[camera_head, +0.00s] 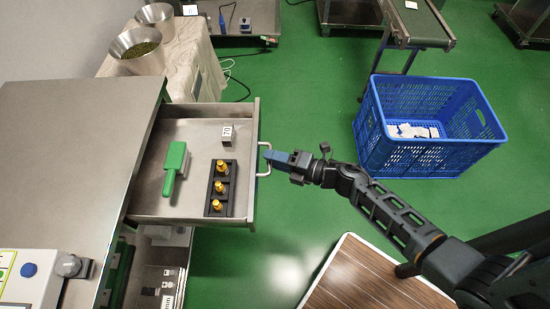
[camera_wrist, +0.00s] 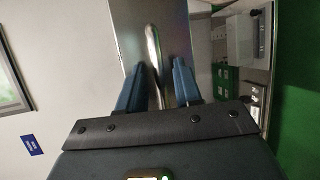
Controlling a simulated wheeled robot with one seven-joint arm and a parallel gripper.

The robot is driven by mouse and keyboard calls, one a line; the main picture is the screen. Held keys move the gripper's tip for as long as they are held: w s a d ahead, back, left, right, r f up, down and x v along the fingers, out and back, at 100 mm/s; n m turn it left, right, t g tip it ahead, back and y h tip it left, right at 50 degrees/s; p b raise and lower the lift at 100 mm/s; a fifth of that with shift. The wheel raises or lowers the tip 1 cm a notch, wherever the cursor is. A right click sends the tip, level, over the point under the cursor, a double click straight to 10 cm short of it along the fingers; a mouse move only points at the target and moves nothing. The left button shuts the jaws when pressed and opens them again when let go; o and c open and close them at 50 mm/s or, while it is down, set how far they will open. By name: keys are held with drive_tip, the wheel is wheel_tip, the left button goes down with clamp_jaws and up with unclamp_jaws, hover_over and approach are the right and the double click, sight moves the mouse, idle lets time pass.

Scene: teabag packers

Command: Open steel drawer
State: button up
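The steel drawer (camera_head: 190,132) is pulled well out of the steel cabinet (camera_head: 70,150) in the head view. Its front panel also fills the upper middle of the wrist view (camera_wrist: 178,35). A curved metal handle (camera_head: 265,173) stands off the drawer front. My gripper (camera_head: 271,156) is at the handle, its blue fingertips against or very near it. In the wrist view my two blue fingers (camera_wrist: 158,88) are apart, one on each side of the handle (camera_wrist: 152,45), with visible gaps. Firm contact is not shown.
The drawer holds a green-handled tool (camera_head: 174,168), a black tray (camera_head: 213,205) with brass pieces and a small block marked 70 (camera_head: 227,134). A wood-topped surface (camera_head: 350,280) lies below my arm. Green floor is clear between.

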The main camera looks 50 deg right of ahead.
drive_tip(key=shift+o, duration=0.2)
drive_tip(key=b+v, duration=0.1)
drive_tip(key=v, duration=0.6)
drive_tip(key=shift+s, duration=0.35)
drive_tip(key=shift+r, duration=0.1)
